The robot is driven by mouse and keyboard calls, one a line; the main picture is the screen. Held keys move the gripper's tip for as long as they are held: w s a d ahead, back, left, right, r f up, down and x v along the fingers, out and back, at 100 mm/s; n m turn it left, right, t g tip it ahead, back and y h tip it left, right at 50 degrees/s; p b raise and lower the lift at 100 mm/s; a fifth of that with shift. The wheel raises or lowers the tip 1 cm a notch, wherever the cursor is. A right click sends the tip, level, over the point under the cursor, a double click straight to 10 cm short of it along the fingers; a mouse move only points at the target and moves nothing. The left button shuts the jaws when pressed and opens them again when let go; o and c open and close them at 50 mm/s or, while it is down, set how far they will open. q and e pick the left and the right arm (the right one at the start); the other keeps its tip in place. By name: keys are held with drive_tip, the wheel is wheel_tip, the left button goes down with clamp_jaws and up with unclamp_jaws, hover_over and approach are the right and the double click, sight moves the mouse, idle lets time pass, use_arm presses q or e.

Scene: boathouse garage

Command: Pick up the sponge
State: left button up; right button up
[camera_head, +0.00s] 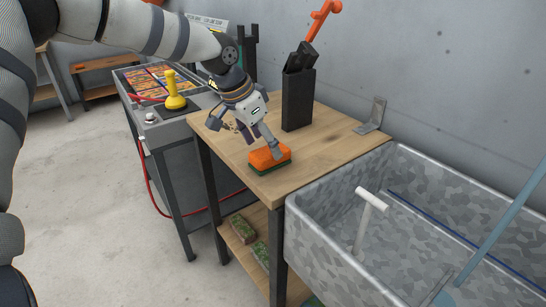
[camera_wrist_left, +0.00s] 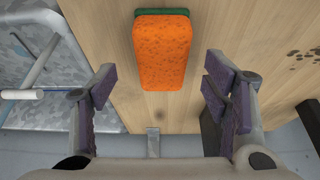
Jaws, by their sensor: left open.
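The sponge (camera_head: 268,160) is orange with a green underside and lies flat on the wooden table (camera_head: 318,150), near its front edge. My left gripper (camera_head: 260,142) is open just above the sponge, and one finger overlaps it in the head view. In the left wrist view the sponge (camera_wrist_left: 161,50) lies ahead of the open, empty left gripper (camera_wrist_left: 158,78), in line with the gap between the fingers. The fingers stand apart on either side of that line, and none is seen holding it. My right gripper is not in view.
A black holder (camera_head: 298,99) with an orange-handled tool stands behind the sponge. A metal bracket (camera_head: 372,115) sits at the table's back right. A galvanized sink (camera_head: 325,240) adjoins on the right. A grey cart (camera_head: 180,130) with a yellow plunger-like object (camera_head: 174,92) stands left.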

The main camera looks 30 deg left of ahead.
sight(269, 151)
use_arm(q)
drive_tip(key=x, duration=0.3)
drive_tip(key=shift+w+f+b, duration=0.2)
drive_tip(key=shift+f+b, duration=0.1)
drive_tip(key=shift+f, duration=0.05)
drive_tip(key=shift+w+f, duration=0.25)
drive_tip(key=shift+r, duration=0.15)
drive_tip(key=shift+f, duration=0.25)
drive_tip(key=c, duration=1.2)
